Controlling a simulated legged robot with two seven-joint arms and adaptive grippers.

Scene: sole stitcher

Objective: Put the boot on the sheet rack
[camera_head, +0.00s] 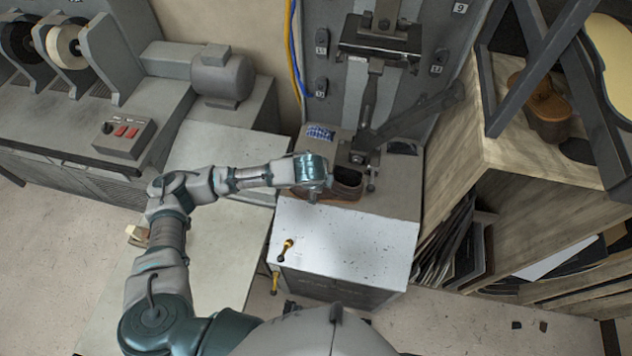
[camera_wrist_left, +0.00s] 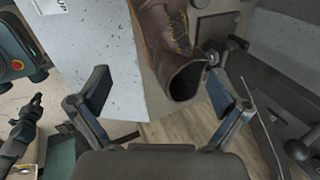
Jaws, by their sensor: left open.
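In the head view my left wrist hides the fingers and part of the boot. The wooden sheet rack (camera_head: 545,170) stands at the right, with dark sheets in its lower slots. My right gripper is not seen.
The stitcher's arm and metal head (camera_head: 362,150) rise close behind the boot. The light bench front (camera_head: 345,240) is bare. A brown shoe-like form (camera_head: 545,105) and a dark angled frame (camera_head: 540,65) stand on the rack's top. A grey motor (camera_head: 222,75) sits at left.

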